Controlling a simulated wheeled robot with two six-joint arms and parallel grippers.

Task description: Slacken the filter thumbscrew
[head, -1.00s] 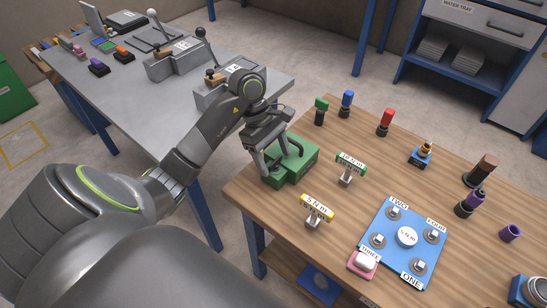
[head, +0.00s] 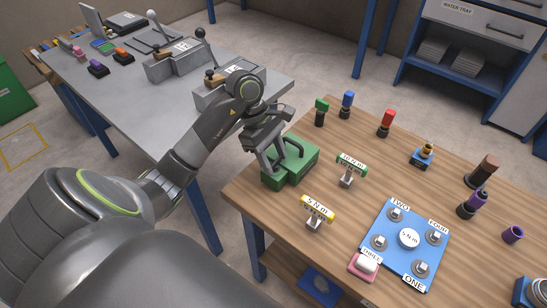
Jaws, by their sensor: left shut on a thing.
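A green block fixture (head: 303,170) with a dark green looped handle on top stands at the left corner of the wooden table. My left gripper (head: 268,162) reaches down to the left side of this fixture, beside the loop. Its jaws are shut on a small part there, which the fingers hide. I cannot make out the filter thumbscrew by itself; it may be the part behind the fingers. My right gripper is not in view.
On the wooden table (head: 378,140) are a yellow 5 N m tool (head: 318,204), a green 10 N m tool (head: 352,163), a blue numbered plate (head: 388,257) and several coloured-handled tools. A grey table (head: 130,100) with lever boxes stands behind my left arm.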

